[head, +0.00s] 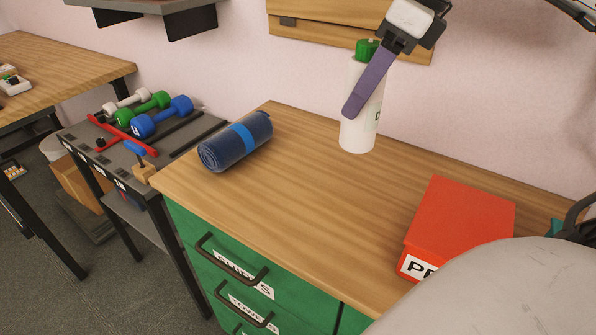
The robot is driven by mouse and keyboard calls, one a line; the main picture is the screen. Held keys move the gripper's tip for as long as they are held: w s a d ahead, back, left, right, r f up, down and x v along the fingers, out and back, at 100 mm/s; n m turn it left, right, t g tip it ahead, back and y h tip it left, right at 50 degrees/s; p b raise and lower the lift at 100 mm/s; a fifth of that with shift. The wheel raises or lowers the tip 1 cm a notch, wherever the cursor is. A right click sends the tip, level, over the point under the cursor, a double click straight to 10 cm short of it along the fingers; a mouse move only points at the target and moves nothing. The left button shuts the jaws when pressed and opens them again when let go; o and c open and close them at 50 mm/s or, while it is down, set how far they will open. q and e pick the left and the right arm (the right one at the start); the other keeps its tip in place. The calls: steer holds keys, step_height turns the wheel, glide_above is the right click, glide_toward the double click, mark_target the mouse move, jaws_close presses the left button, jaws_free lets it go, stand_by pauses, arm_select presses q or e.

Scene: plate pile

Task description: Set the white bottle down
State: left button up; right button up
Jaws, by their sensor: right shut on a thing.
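The white bottle (357,138) with a green cap (367,48) is upright at the back of the wooden worktop (310,190), near the wall. My right gripper (360,104) reaches down from the top right and is shut on the bottle. One purple finger lies slanted across the bottle's front; the other finger is hidden behind it. The bottle's base is at or just above the worktop; I cannot tell if it touches. My left gripper is not in view.
A rolled blue mat (236,142) lies left of the bottle. A red box (460,226) stands to the right. Bare wood lies between them. Green drawers (235,275) are below the front edge. A rack with dumbbells (158,117) is at the left.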

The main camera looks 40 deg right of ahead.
steer(key=w+a+m+h+b, duration=0.1)
steer(key=w+a+m+b, duration=0.15)
steer(key=a, duration=0.35)
step_height(320, 180, down, 9)
steer(key=m+b, duration=0.1)
steer(key=b, duration=0.1)
steer(key=shift+s+a, duration=0.3)
steer(key=shift+s, duration=0.15)
steer(key=shift+f, duration=0.2)
steer(key=o, duration=1.4)
steer(key=shift+r, duration=0.1)
